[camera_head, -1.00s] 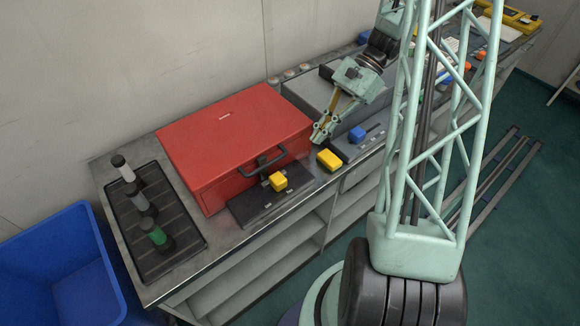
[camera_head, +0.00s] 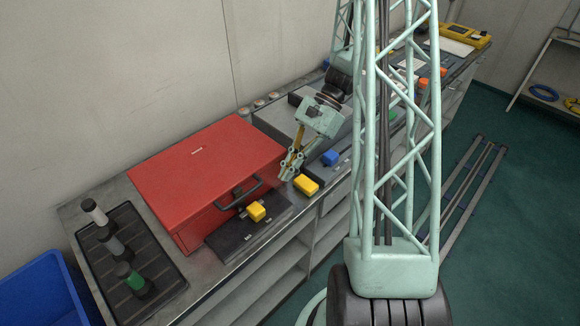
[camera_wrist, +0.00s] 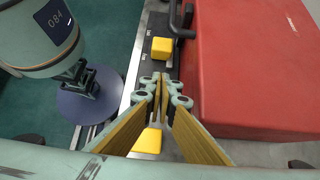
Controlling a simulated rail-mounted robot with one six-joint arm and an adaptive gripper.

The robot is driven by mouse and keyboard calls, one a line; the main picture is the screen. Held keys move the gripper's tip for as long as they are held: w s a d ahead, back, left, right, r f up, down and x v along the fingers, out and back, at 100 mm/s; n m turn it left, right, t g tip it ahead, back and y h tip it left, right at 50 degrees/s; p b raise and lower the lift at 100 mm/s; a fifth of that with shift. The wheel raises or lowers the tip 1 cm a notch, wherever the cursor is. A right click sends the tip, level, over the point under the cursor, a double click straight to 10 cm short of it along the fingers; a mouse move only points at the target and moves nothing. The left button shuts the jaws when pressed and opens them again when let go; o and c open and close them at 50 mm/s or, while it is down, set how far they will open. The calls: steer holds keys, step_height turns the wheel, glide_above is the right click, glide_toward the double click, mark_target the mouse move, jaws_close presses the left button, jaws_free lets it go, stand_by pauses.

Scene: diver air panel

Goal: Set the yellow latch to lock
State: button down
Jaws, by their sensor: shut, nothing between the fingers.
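A yellow block-shaped knob (camera_head: 257,211) sits on a dark plate (camera_head: 226,237) with light marks, in front of the red box. A second yellow block (camera_head: 306,185) sits further right near the bench's front edge. I cannot tell which one is the latch. My gripper (camera_head: 287,173) is shut and empty, pointing down beside the red box's right front corner, just left of the second yellow block. In the wrist view my gripper (camera_wrist: 161,82) shows between the first yellow knob (camera_wrist: 161,48) ahead and the second yellow block (camera_wrist: 148,141), partly hidden behind the fingers.
The red box (camera_head: 205,170) with its dark handle (camera_head: 239,192) stands close to the gripper. A blue block (camera_head: 330,158) on a grey plate lies to the right. A black tray (camera_head: 160,270) with several capped cylinders is at the left, near a blue bin (camera_head: 45,300).

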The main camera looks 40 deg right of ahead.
mark_target(259, 205)
steer(key=x, duration=0.5)
steer(key=shift+a+f, duration=0.25)
steer(key=shift+a, duration=0.05)
steer(key=a, duration=0.2)
steer(key=shift+s+a+f, duration=0.1)
steer(key=shift+s+a, duration=0.05)
steer(key=shift+a, duration=1)
steer(key=shift+f, duration=0.1)
steer(key=shift+a+b, duration=0.75)
steer(key=shift+a, duration=0.65)
steer(key=shift+d, duration=0.2)
